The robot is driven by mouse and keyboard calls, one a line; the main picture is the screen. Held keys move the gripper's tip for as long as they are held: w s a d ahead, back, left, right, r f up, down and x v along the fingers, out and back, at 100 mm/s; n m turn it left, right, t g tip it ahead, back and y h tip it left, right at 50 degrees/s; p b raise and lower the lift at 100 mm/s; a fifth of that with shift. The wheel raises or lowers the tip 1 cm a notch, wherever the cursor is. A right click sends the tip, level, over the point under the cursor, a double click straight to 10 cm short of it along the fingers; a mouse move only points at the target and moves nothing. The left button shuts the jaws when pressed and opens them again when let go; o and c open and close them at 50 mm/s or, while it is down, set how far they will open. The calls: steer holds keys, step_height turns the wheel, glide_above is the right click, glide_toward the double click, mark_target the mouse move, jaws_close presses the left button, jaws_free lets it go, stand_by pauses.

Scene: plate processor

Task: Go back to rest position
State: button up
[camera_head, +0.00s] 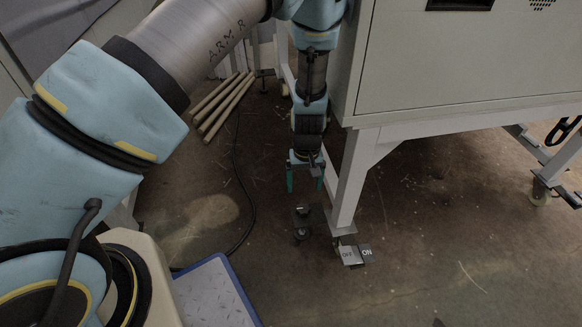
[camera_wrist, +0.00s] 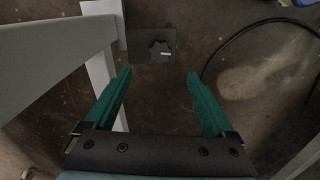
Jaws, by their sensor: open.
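My gripper (camera_head: 304,180) hangs pointing down beside the white frame leg of the machine in the head view. Its two teal fingers are apart with nothing between them, and they also show spread open in the wrist view (camera_wrist: 157,92). A dark knob on a square plate (camera_wrist: 160,48) lies beyond the fingertips in the wrist view. In the head view the knob (camera_head: 302,210) is just below the gripper, apart from it. My arm reaches from the left across the top of the head view.
The white machine cabinet (camera_head: 460,60) stands on a frame leg (camera_head: 350,185) close to the right of my gripper. An OFF/ON block (camera_head: 356,254) is at the leg's foot. Wooden rods (camera_head: 225,105) and a black cable (camera_head: 243,190) lie to the left. Floor at lower right is mostly clear.

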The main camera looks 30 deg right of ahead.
steer(key=w+a+r+n+h, duration=0.1)
steer(key=w+a+r, duration=0.6)
steer(key=a+r, duration=0.2)
steer(key=w+a+r+n, duration=0.1)
steer(key=w+a+r, duration=0.5)
steer(key=a+r, duration=0.3)
steer(key=s+a+r+n+t, duration=0.1)
steer(key=a+r, duration=0.3)
steer(key=a, duration=0.4)
steer(key=s+a+r+n, duration=0.1)
steer(key=s+a+r, duration=0.1)
steer(key=a+r, duration=0.35)
steer(key=s+a+r+t, duration=0.1)
steer(key=a+r, duration=0.1)
steer(key=a, duration=0.7)
step_height(320, 180, up, 34)
steer(key=p, duration=3.4)
steer(key=shift+w+r+y+p, duration=0.15)
steer(key=shift+r+y+p, duration=0.15)
steer(key=shift+y, duration=0.1)
